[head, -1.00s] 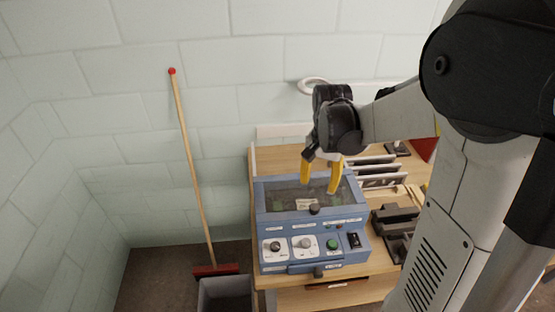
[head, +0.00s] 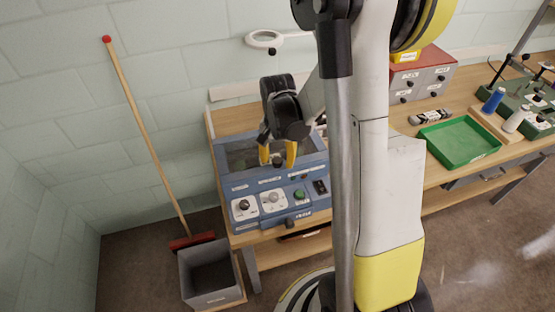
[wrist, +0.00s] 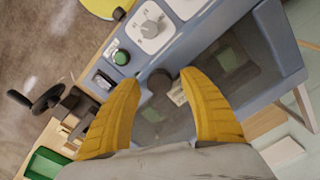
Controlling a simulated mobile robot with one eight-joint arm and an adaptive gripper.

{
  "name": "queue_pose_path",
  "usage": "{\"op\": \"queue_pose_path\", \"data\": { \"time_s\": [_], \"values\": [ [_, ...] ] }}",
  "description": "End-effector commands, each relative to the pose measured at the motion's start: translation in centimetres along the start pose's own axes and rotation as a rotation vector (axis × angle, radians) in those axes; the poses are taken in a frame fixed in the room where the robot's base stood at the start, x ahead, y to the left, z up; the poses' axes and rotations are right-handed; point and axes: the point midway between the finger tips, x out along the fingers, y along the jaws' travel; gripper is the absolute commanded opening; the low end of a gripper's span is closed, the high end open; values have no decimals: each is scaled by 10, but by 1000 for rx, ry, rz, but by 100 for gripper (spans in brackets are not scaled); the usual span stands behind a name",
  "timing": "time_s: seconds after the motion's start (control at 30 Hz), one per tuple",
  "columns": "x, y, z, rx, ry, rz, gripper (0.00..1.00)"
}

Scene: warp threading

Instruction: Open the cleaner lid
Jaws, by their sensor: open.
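The cleaner (head: 262,192) is a blue box on the wooden bench, with dials and buttons on its sloped front. Its lid (head: 240,156) is a dark see-through panel in a blue frame and looks shut; it also fills the middle of the wrist view (wrist: 228,62). A dark round knob (wrist: 158,83) stands at the lid's front edge. My gripper (head: 277,156) is open over that edge, pointing down. In the wrist view its yellow fingertips (wrist: 160,77) lie on either side of the knob. I cannot tell whether they touch it.
A grey bin (head: 207,276) and a red broom (head: 190,240) stand on the floor left of the bench. A green tray (head: 460,142) and a red-topped drawer box (head: 425,75) are on the bench to the right.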

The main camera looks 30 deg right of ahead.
Motion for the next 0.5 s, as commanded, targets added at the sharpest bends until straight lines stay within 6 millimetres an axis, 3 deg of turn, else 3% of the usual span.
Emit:
{"op": "queue_pose_path", "data": {
  "time_s": [0.1, 0.13, 0.3, 0.5],
  "values": [
    [0, 0, 0, 0, 0, 0, 51],
    [0, 0, 0, 0, 0, 0, 46],
    [0, 0, 0, 0, 0, 0, 0],
    [0, -2, -3, 0, 0, 0, 0]
  ]
}}
